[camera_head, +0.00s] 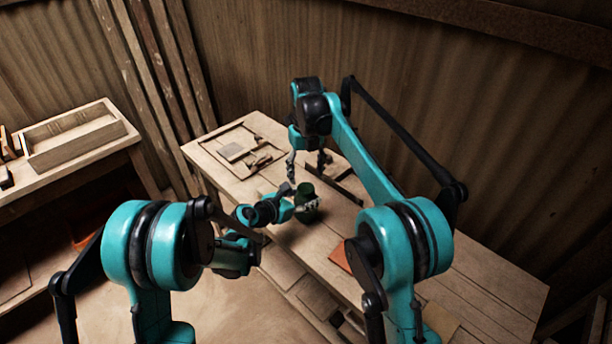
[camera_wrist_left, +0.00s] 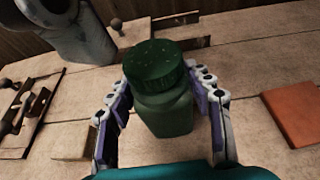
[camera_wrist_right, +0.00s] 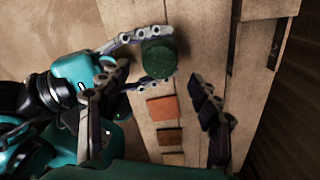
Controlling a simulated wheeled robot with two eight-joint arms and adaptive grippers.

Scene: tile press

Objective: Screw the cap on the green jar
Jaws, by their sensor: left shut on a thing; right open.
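The green jar (camera_wrist_left: 165,112) stands upright on the wooden table between the fingers of my left gripper (camera_wrist_left: 165,120), which is shut on it. A dark green ridged cap (camera_wrist_left: 153,66) sits on the jar's mouth; I cannot tell how far it is turned. In the right wrist view the cap (camera_wrist_right: 158,57) shows from above and hides most of the jar. My right gripper (camera_wrist_right: 150,98) is open and empty, with the cap off toward the top of that view. In the head view it hangs above and behind the jar (camera_head: 307,205).
A side bench (camera_head: 110,160) bears a wooden box (camera_head: 75,150). A corrugated wall (camera_head: 440,90) stands behind the table.

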